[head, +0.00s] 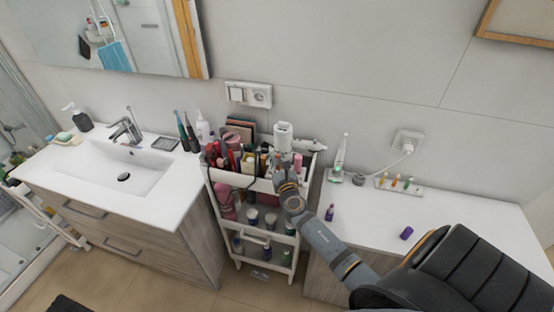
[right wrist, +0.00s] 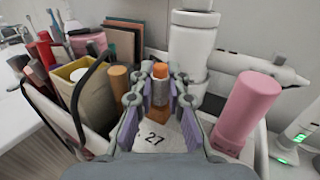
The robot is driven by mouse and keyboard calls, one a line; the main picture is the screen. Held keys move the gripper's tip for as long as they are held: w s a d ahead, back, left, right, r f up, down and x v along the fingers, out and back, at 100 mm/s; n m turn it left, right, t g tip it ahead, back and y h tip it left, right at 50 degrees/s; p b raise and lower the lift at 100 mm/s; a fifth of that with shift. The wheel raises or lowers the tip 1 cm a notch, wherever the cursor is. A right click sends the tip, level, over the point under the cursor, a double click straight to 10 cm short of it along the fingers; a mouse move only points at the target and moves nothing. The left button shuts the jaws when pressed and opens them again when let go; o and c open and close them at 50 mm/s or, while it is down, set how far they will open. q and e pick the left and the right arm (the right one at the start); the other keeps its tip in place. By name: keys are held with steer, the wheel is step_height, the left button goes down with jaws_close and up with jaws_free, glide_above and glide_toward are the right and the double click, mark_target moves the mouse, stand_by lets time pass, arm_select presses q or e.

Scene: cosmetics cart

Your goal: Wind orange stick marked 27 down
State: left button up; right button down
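The orange stick (right wrist: 160,92) stands upright in the top tray of the white cart, with its orange tip showing above a paler collar. A white label marked 27 (right wrist: 155,139) lies in front of its foot. My right gripper (right wrist: 160,88) reaches down over the tray, with its purple-padded fingers close on both sides of the stick. They appear shut on it just below the orange tip. In the head view my right gripper (head: 279,168) is over the right part of the top tray, and the stick is too small to make out. My left gripper is not in view.
In the right wrist view a pink tube (right wrist: 246,108) stands close right, a white bottle (right wrist: 193,45) behind, and a brown-capped tube (right wrist: 118,85) and yellow box (right wrist: 78,78) left. The right counter (head: 455,205) holds a purple bottle (head: 329,213) and a purple cap (head: 406,233).

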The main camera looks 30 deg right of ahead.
steer(key=shift+a+m+g+h, duration=0.1)
steer(key=shift+m+g+h, duration=0.7)
steer(key=shift+m+h, duration=0.5)
steer(key=m+g+h+b, duration=0.1)
steer(key=h, duration=0.1)
steer(key=m+g+h+b, duration=0.1)
steer(key=m+g+h, duration=0.1)
steer(key=shift+f+h+b, duration=0.2)
steer(key=shift+h+b, duration=0.1)
steer(key=shift+b, duration=0.05)
steer(key=m+g+h+b, duration=0.2)
steer(key=g, duration=0.1)
steer(key=shift+m+g+b, duration=0.3)
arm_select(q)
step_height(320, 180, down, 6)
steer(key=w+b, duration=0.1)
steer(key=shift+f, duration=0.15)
arm_select(e)
steer(key=shift+r+m+g+h, duration=0.1)
steer(key=shift+m+g+h, duration=0.5)
steer(key=shift+g, duration=0.3)
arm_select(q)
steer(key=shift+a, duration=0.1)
arm_select(e)
steer(key=shift+r, duration=0.1)
steer(key=c, duration=1.6)
jaws_free()
